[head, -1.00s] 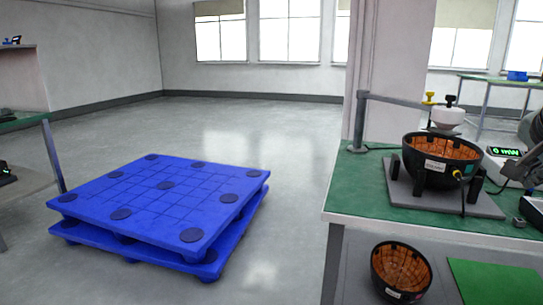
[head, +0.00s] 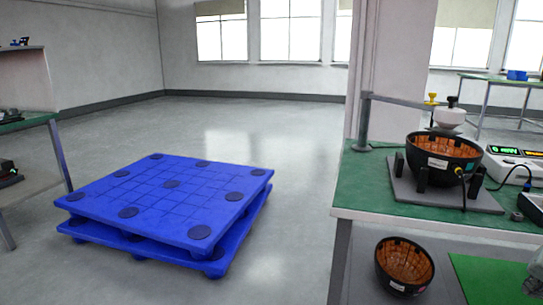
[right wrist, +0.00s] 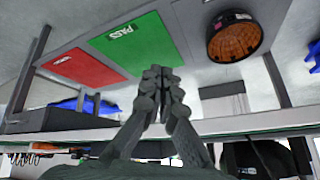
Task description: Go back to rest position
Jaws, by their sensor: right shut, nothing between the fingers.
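My right gripper (right wrist: 160,92) shows in the right wrist view with its dark fingers closed together and nothing between them. Behind the fingers are a green PASS mat (right wrist: 137,45), a red mat (right wrist: 83,68) and a black bowl with an orange inside (right wrist: 235,38). In the head view only a small grey piece of my right arm or gripper shows at the lower right edge, beside the lower green mat (head: 490,278). My left gripper is in neither view.
A green-topped bench (head: 360,190) at right carries a black and orange bowl (head: 443,160) on a grey plate and a device with green digits (head: 510,158). Another bowl (head: 404,265) sits below. Blue pallets (head: 165,200) stand on the floor at left, with open floor behind.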

